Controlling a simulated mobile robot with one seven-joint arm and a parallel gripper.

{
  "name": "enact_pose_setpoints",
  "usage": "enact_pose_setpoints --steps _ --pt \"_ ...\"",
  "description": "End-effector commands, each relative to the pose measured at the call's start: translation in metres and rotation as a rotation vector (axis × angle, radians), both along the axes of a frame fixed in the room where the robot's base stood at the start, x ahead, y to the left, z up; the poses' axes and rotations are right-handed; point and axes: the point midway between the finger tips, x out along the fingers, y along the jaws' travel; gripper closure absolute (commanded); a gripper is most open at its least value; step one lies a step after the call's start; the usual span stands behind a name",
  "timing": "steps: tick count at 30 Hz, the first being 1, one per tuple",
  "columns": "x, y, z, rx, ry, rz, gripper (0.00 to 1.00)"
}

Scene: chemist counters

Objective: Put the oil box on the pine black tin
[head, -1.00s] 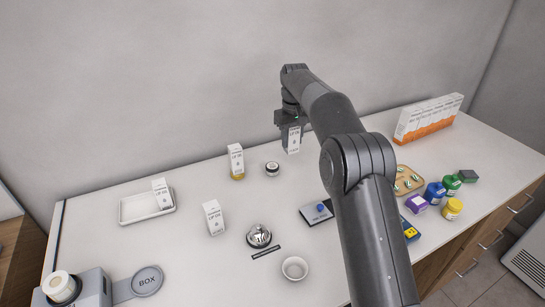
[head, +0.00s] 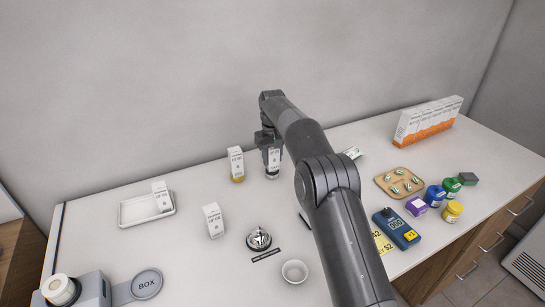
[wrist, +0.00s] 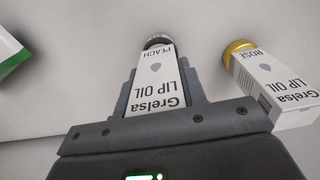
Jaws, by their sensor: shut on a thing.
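My gripper (head: 269,146) is shut on a white lip oil box (head: 274,157), upright at the back of the counter. In the wrist view the box (wrist: 158,85) reads "Grelsa LIP OIL PEACH" and sits between the fingers. The small round tin with black (head: 271,176) is directly beneath the box, mostly hidden. Its dark edge (wrist: 157,42) shows at the box's far end in the wrist view. I cannot tell whether box and tin touch. Left of it, another lip oil box (head: 236,160), marked ROSE in the wrist view (wrist: 272,85), stands on a gold tin (head: 238,179).
Another lip oil box (head: 213,219) stands on the counter, and one (head: 161,195) is on a white tray (head: 130,213). A bell (head: 258,239) and a small bowl (head: 294,271) are in front. Bottles, a pill board (head: 399,197) and orange-white cartons (head: 428,122) are at right.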

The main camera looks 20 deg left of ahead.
Motion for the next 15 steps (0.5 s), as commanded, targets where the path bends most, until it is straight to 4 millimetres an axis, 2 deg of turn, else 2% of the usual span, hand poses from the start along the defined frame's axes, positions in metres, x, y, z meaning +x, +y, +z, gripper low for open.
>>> enact_pose_setpoints --steps 5,6,13,15 --pt "-0.0001 -0.0002 -0.0031 -0.001 0.001 0.000 0.84" --pt "0.0001 -0.0002 -0.0029 0.000 0.000 0.000 0.60" --pt "0.0001 -0.0002 -0.0027 0.000 0.000 0.000 0.41" --pt "0.0001 -0.0002 -0.0027 0.000 0.000 0.000 0.40"
